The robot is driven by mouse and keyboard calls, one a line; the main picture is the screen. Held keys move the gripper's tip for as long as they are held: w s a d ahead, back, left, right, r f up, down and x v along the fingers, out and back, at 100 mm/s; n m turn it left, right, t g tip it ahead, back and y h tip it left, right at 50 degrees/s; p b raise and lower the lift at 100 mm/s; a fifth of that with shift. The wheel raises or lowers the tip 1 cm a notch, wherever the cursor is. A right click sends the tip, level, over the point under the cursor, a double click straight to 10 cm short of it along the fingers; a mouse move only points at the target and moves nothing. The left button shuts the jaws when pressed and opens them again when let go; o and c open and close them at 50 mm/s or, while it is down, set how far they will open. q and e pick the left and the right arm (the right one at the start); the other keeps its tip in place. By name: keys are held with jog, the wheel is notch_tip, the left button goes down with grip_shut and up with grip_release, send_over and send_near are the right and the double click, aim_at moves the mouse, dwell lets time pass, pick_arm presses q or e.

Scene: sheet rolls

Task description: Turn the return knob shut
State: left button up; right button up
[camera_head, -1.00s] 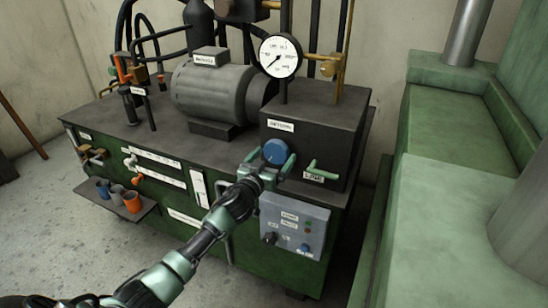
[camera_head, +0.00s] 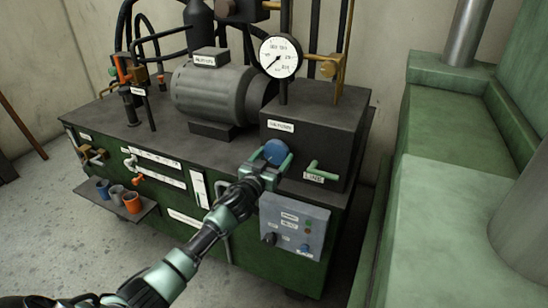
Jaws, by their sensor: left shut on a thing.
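The blue round return knob (camera_head: 276,151) sits on the front of the dark box under a white label, at the right end of the green machine. My left gripper (camera_head: 272,162) is shut on the knob, its green fingers on either side of it and covering its lower part. My right gripper is not in view.
A green lever (camera_head: 322,172) sticks out just right of the knob. Below is a grey control panel (camera_head: 294,226) with small knobs and lights. A pressure gauge (camera_head: 281,56) stands above, with a grey motor (camera_head: 212,92) at left. Cups (camera_head: 131,203) stand on a side shelf.

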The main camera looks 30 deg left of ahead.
pick_arm(q)
jog(key=m, duration=0.4)
jog(key=shift+a, duration=0.1)
jog(key=m, duration=0.3)
jog(key=shift+m, duration=0.4)
jog(key=m, duration=0.7)
jog(key=shift+a+r, duration=0.1)
jog(key=m+p, duration=0.1)
jog(key=m, duration=0.5)
jog(key=shift+r+m, duration=0.15)
jog(key=shift+m, duration=0.15)
jog(key=m, duration=0.4)
jog(key=shift+r, duration=0.1)
jog(key=shift+m+p, duration=0.4)
jog(key=shift+m, duration=1)
jog(key=o, duration=1.4)
